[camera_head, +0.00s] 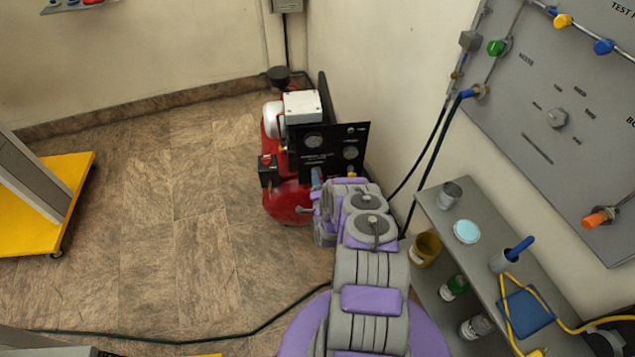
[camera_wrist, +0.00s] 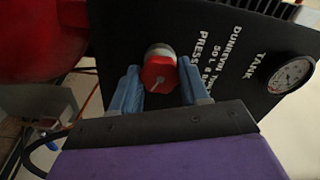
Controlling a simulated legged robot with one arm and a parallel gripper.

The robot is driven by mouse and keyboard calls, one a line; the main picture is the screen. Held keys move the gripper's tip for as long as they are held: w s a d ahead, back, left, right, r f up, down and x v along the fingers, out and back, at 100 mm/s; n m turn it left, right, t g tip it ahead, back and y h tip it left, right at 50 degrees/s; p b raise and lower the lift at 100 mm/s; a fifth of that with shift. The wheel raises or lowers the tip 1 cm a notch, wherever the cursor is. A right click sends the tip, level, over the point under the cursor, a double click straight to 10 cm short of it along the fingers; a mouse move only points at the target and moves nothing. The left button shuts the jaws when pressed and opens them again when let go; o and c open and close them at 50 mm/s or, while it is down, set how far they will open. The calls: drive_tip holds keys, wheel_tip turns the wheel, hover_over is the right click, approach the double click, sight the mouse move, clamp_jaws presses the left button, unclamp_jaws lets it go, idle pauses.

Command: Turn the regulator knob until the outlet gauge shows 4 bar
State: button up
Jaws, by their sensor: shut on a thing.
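The red regulator knob (camera_wrist: 158,74), with a pale pointer mark and a grey collar, is on the black panel (camera_wrist: 225,30) in the wrist view. My gripper (camera_wrist: 160,86) has one blue finger on each side of the knob and is shut on it. In the head view my gripper (camera_head: 316,178) is at the panel's lower left, and the knob is hidden. The gauge marked TANK (camera_wrist: 290,74) is at the right of the wrist view.
The panel is on a red compressor tank (camera_head: 285,203) beside the wall. A grey shelf (camera_head: 480,262) with cups and bottles stands at the right, under a wall test board (camera_head: 570,160). A dark hose (camera_head: 250,331) crosses the floor.

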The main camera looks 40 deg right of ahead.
drive_tip(key=shift+s+d+f+m, duration=0.1)
drive_tip(key=shift+m, duration=1.9)
drive_tip(key=o, duration=1.1)
drive_tip(key=shift+d, duration=0.1)
drive_tip(key=shift+c, duration=0.2)
